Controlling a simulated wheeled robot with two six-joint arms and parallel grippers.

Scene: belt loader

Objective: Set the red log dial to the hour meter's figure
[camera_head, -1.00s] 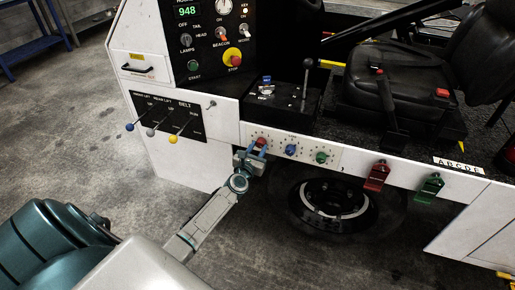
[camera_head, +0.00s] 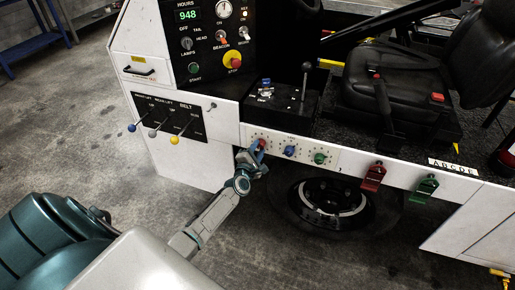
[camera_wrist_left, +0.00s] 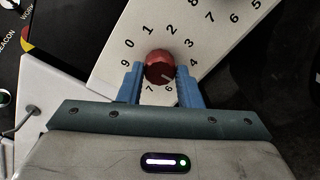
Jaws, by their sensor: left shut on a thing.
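The hour meter (camera_head: 187,15) shows 948 in green figures on the black panel. The red log dial (camera_wrist_left: 160,66) sits on a white plate, ringed by figures; it also shows in the head view (camera_head: 262,144), partly hidden by my gripper. A light mark on its face points to the lower right in the left wrist view, about between the 4 and the 6. My left gripper (camera_wrist_left: 160,78) is shut on the dial, with one blue finger on each side. The fingers hide the 5 and the 8. My right gripper is not in view.
A blue dial (camera_head: 289,150) and a green dial (camera_head: 320,158) stand right of the red one on the same plate. Levers with blue, grey and yellow knobs (camera_head: 174,141) stick out at left. Red (camera_head: 373,177) and green (camera_head: 424,188) latches hang further right.

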